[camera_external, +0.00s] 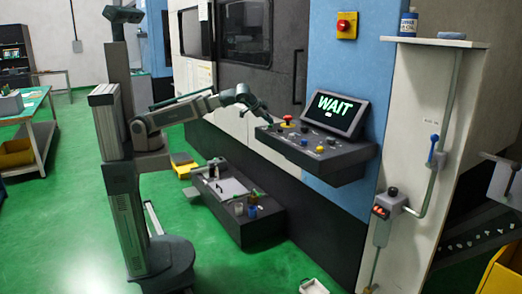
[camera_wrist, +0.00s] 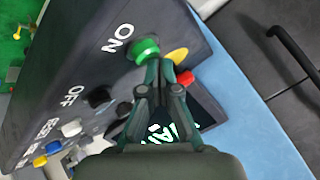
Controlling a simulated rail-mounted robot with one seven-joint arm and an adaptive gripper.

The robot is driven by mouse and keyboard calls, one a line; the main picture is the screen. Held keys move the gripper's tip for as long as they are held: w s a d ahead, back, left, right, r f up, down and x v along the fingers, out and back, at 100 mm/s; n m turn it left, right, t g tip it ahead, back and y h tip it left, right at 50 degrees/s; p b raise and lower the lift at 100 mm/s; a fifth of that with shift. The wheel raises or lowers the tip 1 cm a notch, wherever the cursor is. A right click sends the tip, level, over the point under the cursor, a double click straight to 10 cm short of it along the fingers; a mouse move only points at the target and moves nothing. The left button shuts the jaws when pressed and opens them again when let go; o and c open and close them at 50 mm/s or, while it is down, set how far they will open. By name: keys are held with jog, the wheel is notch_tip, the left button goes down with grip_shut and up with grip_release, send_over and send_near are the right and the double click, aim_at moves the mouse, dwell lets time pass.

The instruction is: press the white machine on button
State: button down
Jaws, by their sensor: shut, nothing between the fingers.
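The control panel (camera_external: 345,172) juts from the machine's front, with a tilted screen (camera_external: 338,113) reading WAIT above it. In the wrist view, a green button (camera_wrist: 145,47) sits beside the printed word ON; no white button shows beside that word. My gripper (camera_wrist: 160,68) is shut and empty, with its fingertips just below the green button in the picture. I cannot tell whether they touch it. In the external view my gripper (camera_external: 264,115) is over the left end of the panel, and the green button cannot be made out there.
A red emergency knob (camera_external: 287,120) on a yellow base stands close to my gripper. In the wrist view, a black knob (camera_wrist: 98,97) is by OFF, with white, yellow and blue buttons further along. A low dark bench (camera_external: 252,230) stands below the panel.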

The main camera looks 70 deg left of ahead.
aim_at(269, 125)
jog(key=shift+r, duration=0.15)
jog(key=shift+r+p, duration=0.65)
jog(key=shift+r, duration=0.05)
jog(key=shift+r+p, duration=1.75)
jog(key=shift+r, duration=0.75)
